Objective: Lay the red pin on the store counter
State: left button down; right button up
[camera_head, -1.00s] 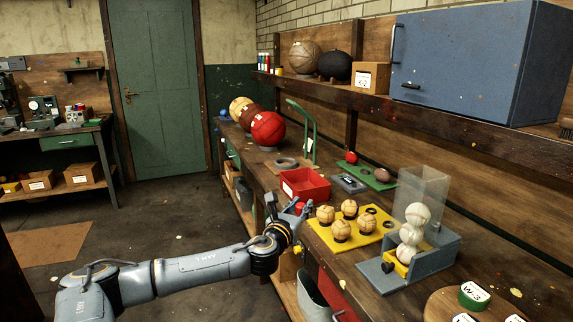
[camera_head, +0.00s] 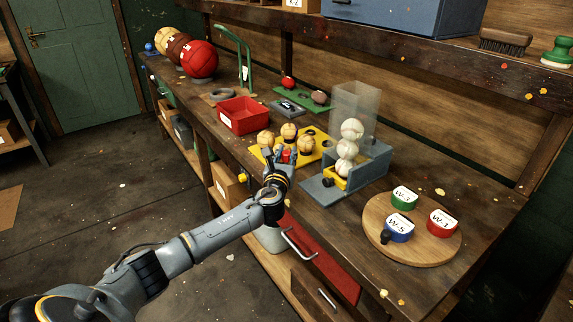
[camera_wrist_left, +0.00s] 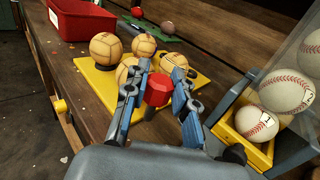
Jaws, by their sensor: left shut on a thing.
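My left gripper (camera_head: 283,158) is over the near edge of the wooden counter (camera_head: 300,205), just in front of a yellow tray. It is shut on the red pin (camera_wrist_left: 157,89), whose faceted red head shows between the blue-padded fingers in the left wrist view. The pin (camera_head: 286,155) is small and partly covered by the fingers in the head view. The lower part of the pin is hidden, so I cannot tell whether it touches anything below. My right gripper is in neither view.
The yellow tray (camera_wrist_left: 201,80) holds several tan balls. A grey dispenser (camera_head: 365,170) with stacked baseballs stands right of the gripper. A red bin (camera_head: 243,116) stands behind left. A round board (camera_head: 412,250) carries green, blue and red labelled pieces. Bare counter lies around the dispenser's front.

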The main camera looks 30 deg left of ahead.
aim_at(287, 161)
pick_arm(q)
notch_tip(287, 161, down, 3)
jog(key=shift+w+f, duration=0.1)
jog(key=shift+f, duration=0.05)
jog(key=c, duration=1.1)
grip_release()
jog(key=v, duration=1.2)
jog(key=shift+d, duration=0.1)
